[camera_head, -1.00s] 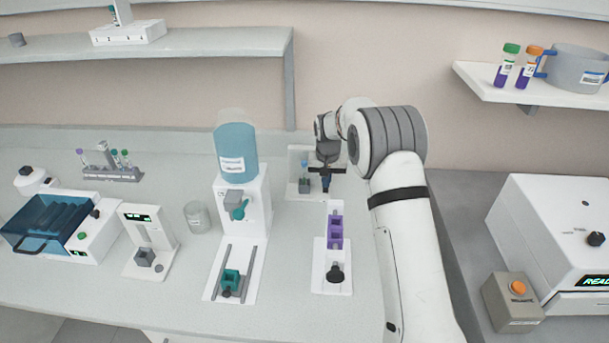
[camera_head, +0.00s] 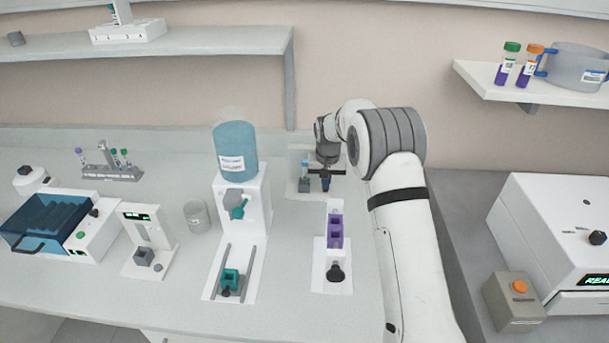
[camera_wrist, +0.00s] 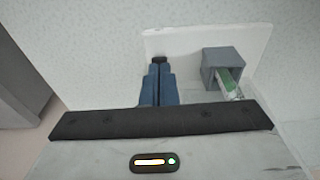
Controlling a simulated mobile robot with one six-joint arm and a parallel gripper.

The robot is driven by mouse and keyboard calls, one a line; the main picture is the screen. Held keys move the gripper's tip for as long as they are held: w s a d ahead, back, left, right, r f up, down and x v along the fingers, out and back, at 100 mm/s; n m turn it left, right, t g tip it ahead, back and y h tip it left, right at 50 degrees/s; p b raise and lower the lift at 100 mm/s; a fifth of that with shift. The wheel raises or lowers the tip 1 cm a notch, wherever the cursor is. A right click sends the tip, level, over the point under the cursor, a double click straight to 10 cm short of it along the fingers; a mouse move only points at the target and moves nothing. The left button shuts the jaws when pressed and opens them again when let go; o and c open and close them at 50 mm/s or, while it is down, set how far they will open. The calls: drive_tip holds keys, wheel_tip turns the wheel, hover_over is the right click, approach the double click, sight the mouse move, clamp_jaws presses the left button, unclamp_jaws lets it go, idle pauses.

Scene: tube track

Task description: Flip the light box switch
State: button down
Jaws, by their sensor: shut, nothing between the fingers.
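The light box shows in the head view as a pale upright panel with a white base (camera_head: 296,190), at the back of the bench. In the wrist view its white base (camera_wrist: 187,42) lies under my fingers. A grey square holder (camera_wrist: 222,62) on it holds a tube (camera_wrist: 231,87) with a green part. A small black piece (camera_wrist: 159,60), which looks like the switch, sits at my fingertips. My gripper (camera_wrist: 159,68), with blue fingers, is shut and empty, pointing at this piece; I cannot tell if it touches. My gripper also shows in the head view (camera_head: 326,184), right of the holder.
A purple tube rack device (camera_head: 335,235) stands in front of my gripper. A dispenser with a blue bottle (camera_head: 236,150) stands to the left. A white machine (camera_head: 555,230) and a grey box with an orange button (camera_head: 513,300) are at the right.

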drive_tip(key=shift+f, duration=0.4)
drive_tip(key=shift+r+p, duration=1.45)
drive_tip(key=shift+r, duration=2.1)
